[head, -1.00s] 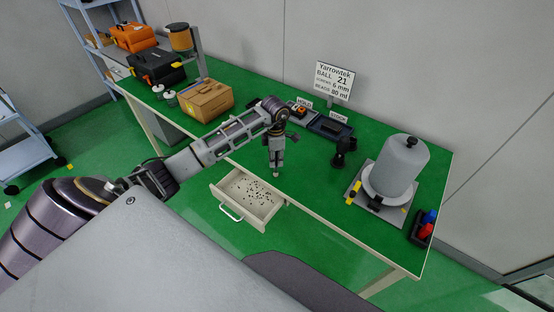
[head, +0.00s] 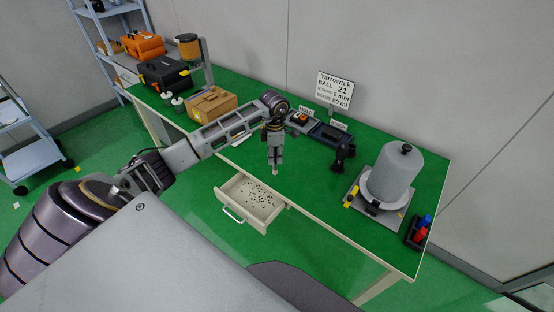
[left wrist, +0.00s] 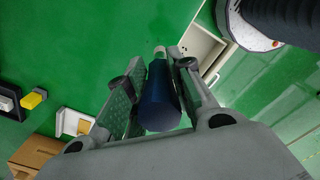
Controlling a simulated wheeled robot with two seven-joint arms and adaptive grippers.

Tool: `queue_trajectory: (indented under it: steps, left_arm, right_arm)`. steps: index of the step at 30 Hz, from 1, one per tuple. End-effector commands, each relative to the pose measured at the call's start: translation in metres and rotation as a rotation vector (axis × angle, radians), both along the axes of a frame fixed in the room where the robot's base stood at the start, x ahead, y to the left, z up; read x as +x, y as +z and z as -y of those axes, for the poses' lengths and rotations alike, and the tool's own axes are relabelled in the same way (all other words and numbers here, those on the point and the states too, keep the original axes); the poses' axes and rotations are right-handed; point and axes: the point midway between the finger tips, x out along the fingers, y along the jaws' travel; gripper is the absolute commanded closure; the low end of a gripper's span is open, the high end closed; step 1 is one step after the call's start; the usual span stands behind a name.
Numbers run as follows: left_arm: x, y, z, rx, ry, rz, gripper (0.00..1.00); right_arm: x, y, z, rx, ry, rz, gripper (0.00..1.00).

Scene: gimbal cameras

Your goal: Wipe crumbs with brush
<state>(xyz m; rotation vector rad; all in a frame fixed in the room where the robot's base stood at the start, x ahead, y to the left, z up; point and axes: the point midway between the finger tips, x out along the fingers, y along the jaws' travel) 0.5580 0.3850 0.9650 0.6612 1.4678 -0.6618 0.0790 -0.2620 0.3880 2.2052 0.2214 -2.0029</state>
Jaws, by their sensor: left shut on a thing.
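My left gripper (head: 275,150) is shut on the brush (left wrist: 160,95) and points down over the green bench, just behind the open drawer (head: 232,211). In the left wrist view, the brush shows a dark blue body between the fingers (left wrist: 156,85) and a pale narrow end beyond them. In the head view the gripper hides most of it, with a small pale tip below. Dark crumbs (head: 256,194) lie scattered on the drawer floor. The drawer's edge shows beside the brush in the left wrist view (left wrist: 205,45). My right gripper is not in view.
A cardboard box (head: 212,104) stands left of the arm. Small trays (head: 328,133) and a dark upright object (head: 343,152) are to the right. A grey cylinder (head: 394,175) on a base stands farther right. A sign (head: 334,89) stands behind.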

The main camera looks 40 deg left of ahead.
Motion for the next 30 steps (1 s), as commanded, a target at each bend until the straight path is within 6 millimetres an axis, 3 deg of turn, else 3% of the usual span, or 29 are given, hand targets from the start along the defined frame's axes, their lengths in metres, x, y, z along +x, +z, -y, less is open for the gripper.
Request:
queue_trajectory:
  steps: [8, 30]
  left_arm:
    - [0.000, 0.020, -0.008, 0.000, 0.005, 0.000, 1.00]
    - [0.001, 0.021, -0.012, 0.003, 0.006, 0.002, 1.00]
  right_arm:
    - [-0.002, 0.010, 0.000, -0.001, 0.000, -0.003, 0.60]
    - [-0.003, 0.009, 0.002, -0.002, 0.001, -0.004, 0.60]
